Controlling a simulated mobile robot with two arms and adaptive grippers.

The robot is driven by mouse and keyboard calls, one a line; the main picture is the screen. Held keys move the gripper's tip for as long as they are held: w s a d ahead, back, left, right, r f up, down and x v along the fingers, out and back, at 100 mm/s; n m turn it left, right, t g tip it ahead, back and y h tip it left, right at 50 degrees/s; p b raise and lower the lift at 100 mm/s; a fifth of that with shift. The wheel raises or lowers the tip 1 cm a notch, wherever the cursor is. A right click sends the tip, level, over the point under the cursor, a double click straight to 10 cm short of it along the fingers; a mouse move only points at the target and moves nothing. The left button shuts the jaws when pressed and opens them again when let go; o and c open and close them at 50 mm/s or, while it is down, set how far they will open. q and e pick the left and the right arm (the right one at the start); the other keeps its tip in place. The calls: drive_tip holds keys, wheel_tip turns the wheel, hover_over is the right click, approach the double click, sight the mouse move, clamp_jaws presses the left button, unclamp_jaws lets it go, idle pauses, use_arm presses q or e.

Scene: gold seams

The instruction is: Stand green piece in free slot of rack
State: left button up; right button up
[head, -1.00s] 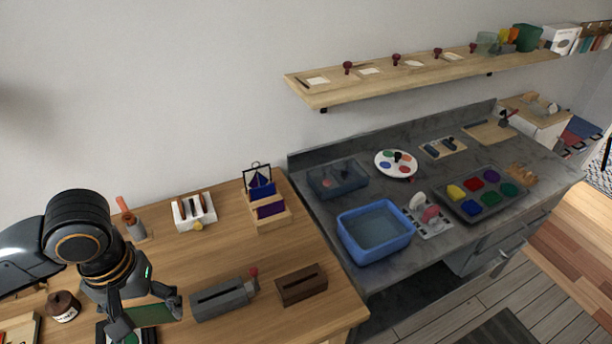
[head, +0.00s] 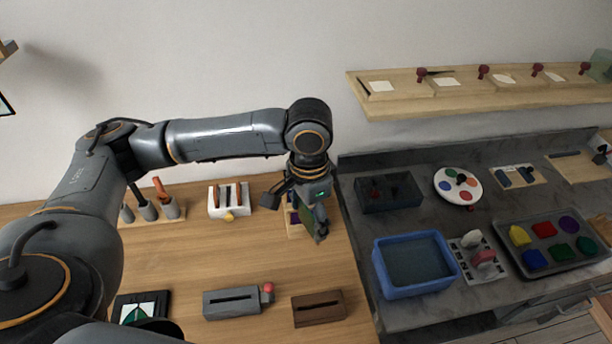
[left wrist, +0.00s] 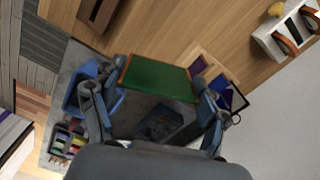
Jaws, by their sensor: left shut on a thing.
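My left gripper (head: 300,212) is shut on the green piece (head: 309,226), which is held up in front of the wooden rack (head: 294,233). In the left wrist view the green piece (left wrist: 158,80) is a flat panel with a brownish edge, gripped at both sides between the fingers. The rack (left wrist: 206,56) shows just beyond its right end there, with a purple piece (left wrist: 198,66) and a blue piece (left wrist: 222,86) in it. In the head view the gripper hides most of the rack. I cannot see the free slot clearly. My right gripper is not in view.
A white holder (head: 230,201) stands left of the rack. A grey slotted block (head: 232,302) and a brown slotted block (head: 319,308) lie near the front. A blue basin (head: 415,264) sits on the counter to the right. The wooden tabletop between is clear.

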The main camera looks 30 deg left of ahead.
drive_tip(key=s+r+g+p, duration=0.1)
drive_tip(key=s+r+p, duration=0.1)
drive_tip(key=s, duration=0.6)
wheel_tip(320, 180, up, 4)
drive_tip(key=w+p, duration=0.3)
drive_tip(key=p, duration=0.1)
use_arm(q)
drive_tip(key=shift+w+a+f+m+b, duration=1)
drive_tip(key=shift+w+f+m, duration=0.7)
drive_tip(key=shift+m, duration=1.95)
drive_tip(key=shift+w+a+f+m+b, duration=0.55)
drive_tip(key=shift+w+a+f+m, duration=1.1)
drive_tip(key=shift+m, duration=1.95)
drive_tip(key=shift+w+a+f+m+b, duration=0.8)
drive_tip(key=shift+w+f+m, duration=0.9)
drive_tip(key=shift+m, duration=1.95)
drive_tip(key=shift+w+r, duration=0.35)
drive_tip(key=shift+r, duration=0.05)
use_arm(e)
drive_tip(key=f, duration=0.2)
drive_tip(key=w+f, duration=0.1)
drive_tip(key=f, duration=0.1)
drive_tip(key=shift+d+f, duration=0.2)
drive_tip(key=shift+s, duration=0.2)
use_arm(q)
drive_tip(key=shift+p, duration=0.85)
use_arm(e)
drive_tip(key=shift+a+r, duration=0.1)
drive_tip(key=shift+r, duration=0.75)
